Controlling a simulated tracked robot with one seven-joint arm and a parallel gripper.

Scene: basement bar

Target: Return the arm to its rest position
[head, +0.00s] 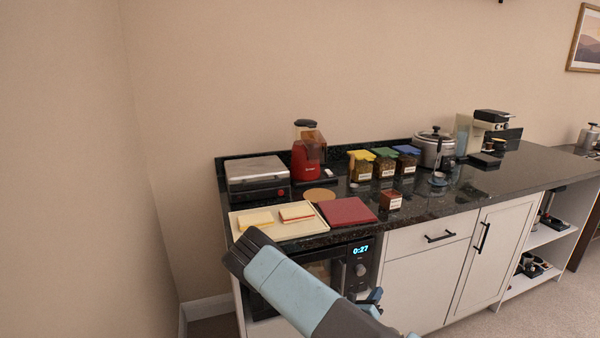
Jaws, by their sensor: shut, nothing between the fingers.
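My arm reaches into the head view from the bottom edge, in front of the counter. A pale blue link with dark ends runs from the lower middle up and left to a dark joint before the oven. Small blue parts of mine show beside its lower end. I cannot make out my gripper's fingers anywhere in this view. Nothing is seen held by the visible part of the arm.
The dark counter (447,205) holds a cream tray (284,232) with sandwich-like items, a maroon board (346,211), a grill (257,178), a red blender (306,158), jars (384,166), a cooker (433,150) and a coffee machine (490,124). The oven (361,270) sits below, behind my arm.

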